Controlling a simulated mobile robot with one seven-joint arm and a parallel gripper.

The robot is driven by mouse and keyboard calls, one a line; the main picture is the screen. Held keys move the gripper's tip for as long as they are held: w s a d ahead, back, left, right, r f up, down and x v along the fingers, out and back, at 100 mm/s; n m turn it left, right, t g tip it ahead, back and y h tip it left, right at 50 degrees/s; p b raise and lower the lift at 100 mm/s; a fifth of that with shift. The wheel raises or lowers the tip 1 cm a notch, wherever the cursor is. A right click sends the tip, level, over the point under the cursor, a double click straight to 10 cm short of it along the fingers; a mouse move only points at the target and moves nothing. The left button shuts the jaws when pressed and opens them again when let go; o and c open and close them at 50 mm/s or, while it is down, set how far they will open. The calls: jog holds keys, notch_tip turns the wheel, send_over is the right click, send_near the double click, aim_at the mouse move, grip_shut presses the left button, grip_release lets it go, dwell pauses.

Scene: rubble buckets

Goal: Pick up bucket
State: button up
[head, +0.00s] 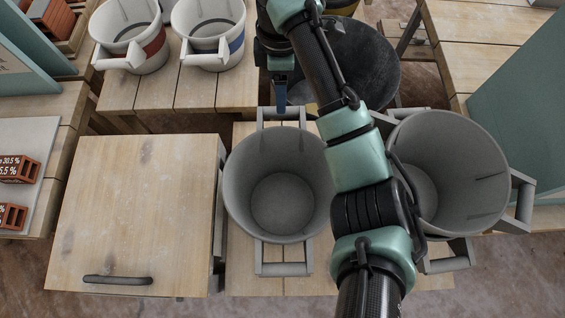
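A grey empty bucket (253,190) stands upright on a wooden bench, its front handle (284,268) toward me and its back handle (265,115) at the far rim. A second grey bucket (470,180) stands to its right, partly hidden by my arm. Two light buckets stand at the back left, one with a red band (155,45) and one with a blue band (236,44). My gripper (281,97) points down at the back handle of the middle bucket. One narrow finger shows. I cannot tell whether it touches the handle or how wide it is open.
A large dark container (375,62) lies behind my arm. A wooden cabinet (130,210) with a dark handle stands at left, its top clear. Reddish bricks (18,170) lie at the far left. Teal panels (525,110) rise at right and upper left.

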notch_tip(320, 180, down, 9)
jog(key=shift+r, duration=0.1)
grip_shut()
dwell(0.6)
dwell(1.1)
